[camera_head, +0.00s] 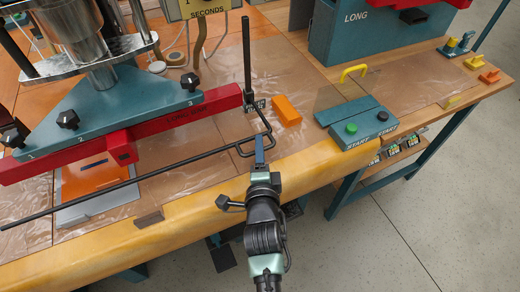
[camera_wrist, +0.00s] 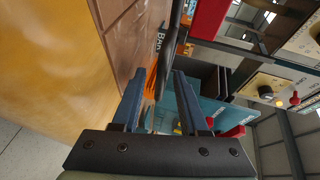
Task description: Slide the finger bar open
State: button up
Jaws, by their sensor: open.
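The finger bar (camera_head: 130,183) is a long thin black rod running low across the table from the left. Its right end bends into a narrow loop, close to an upright black post beside the red beam. My gripper (camera_head: 259,147) reaches in from the front edge, with its blue fingers at this loop. In the wrist view, my gripper (camera_wrist: 159,73) has its two blue fingers apart. A dark bar (camera_wrist: 171,45) shows between and beyond the fingertips. I cannot tell whether either finger touches it.
The red beam (camera_head: 190,118) and teal press plate (camera_head: 110,108) stand behind the bar. An orange block (camera_head: 286,111) and the teal START box (camera_head: 363,126) with a green button lie to the right. A grey plate with an orange sheet (camera_head: 95,180) lies at left.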

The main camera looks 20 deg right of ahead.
jog(key=shift+w+d, duration=0.1)
jog(key=shift+w, duration=0.1)
grip_shut()
dwell(1.4)
